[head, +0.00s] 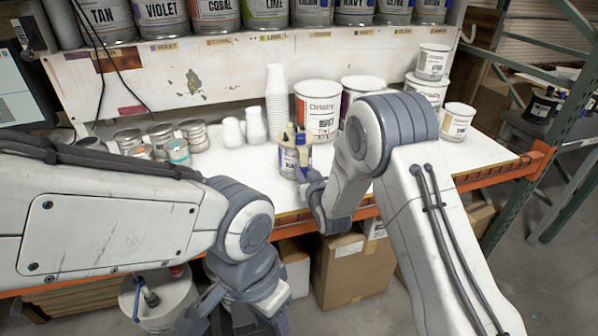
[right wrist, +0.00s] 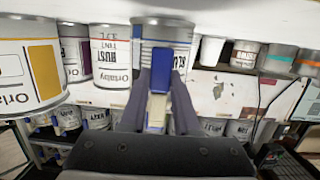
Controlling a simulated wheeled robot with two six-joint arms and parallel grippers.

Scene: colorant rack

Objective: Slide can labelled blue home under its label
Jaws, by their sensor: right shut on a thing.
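The can labelled blue (head: 291,162) is pale with a dark blue band and stands upright at the front of the white worktop. In the right wrist view, which looks upside down, this can (right wrist: 168,32) shows part of a blue label reading "BLU". My right gripper (head: 307,180) is shut on it from the front; its two dark fingers (right wrist: 157,85) lie either side of a blue and white part. I cannot tell whether the can touches the worktop. My left gripper (head: 238,315) hangs low in front of the bench, partly cut off; its jaws are unclear.
A shelf board (head: 200,75) with small name labels carries a row of cans, including violet (head: 160,14) and navy (head: 355,10). The worktop holds a cup stack (head: 276,95), a large can (head: 317,112) behind the blue can, and several small tins (head: 160,135) at left.

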